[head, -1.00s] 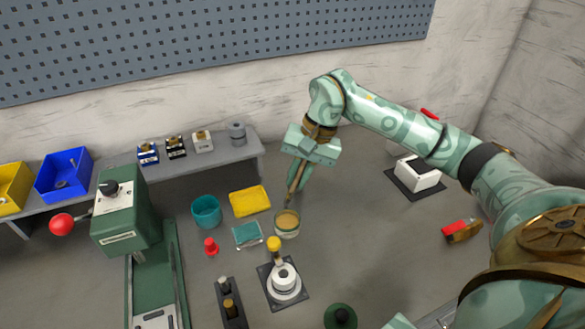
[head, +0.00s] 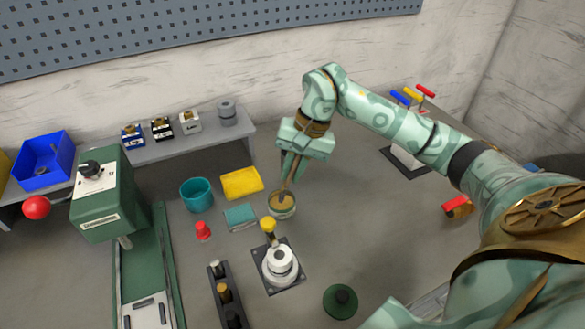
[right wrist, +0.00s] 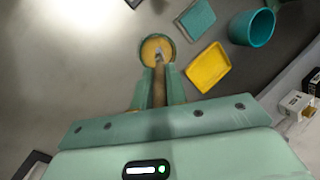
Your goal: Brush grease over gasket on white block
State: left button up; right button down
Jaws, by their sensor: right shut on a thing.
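My right gripper (head: 290,172) is shut on a thin brush (head: 286,188) that points down. The brush tip is at the mouth of a small round jar of yellowish grease (head: 282,206). The right wrist view shows the same jar (right wrist: 157,41) with the brush tip over or in the grease; contact is unclear. A small white block (head: 190,120) stands on the rear shelf beside a black one and a blue one. Another white block (head: 408,158) on a dark mat is mostly hidden by my right arm. I cannot make out a gasket. My left gripper is out of view.
A white round fixture (head: 281,264) on a dark plate stands in front of the jar. A yellow tray (head: 242,183), teal pad (head: 240,217), teal cup (head: 196,194) and red piece (head: 203,231) lie left. A green press (head: 110,200) stands farther left.

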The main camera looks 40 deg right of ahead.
jog(key=shift+f+b, duration=0.3)
jog(key=shift+f, duration=0.3)
dwell(1.3)
jog(key=shift+r+p, duration=2.6)
jog(key=shift+r, duration=1)
